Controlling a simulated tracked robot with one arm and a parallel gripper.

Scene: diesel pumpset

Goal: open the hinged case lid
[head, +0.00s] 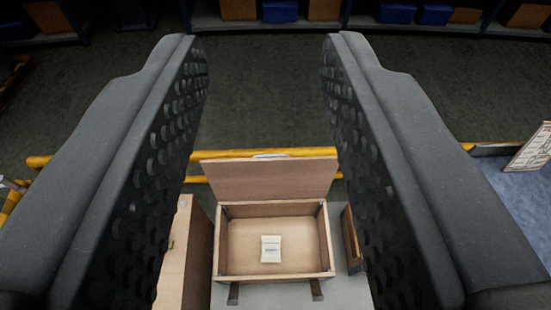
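A wooden case (273,275) stands below and ahead of my gripper, at the lower middle of the head view. Its lid (270,178) stands raised at the far side, so the inside shows. A small pale block or card (271,249) with faint marks lies on the case floor. My gripper (267,50) has two dark, studded fingers spread wide apart, with nothing between them. The case shows through the gap between the fingers, and neither finger appears to touch it.
A yellow rail (265,153) runs behind the case. A wooden box (186,250) stands to its left and a narrow wooden piece (351,240) to its right. A blue-grey surface (520,205) with a printed sign (532,147) is at right. Shelves with boxes (280,12) line the far floor.

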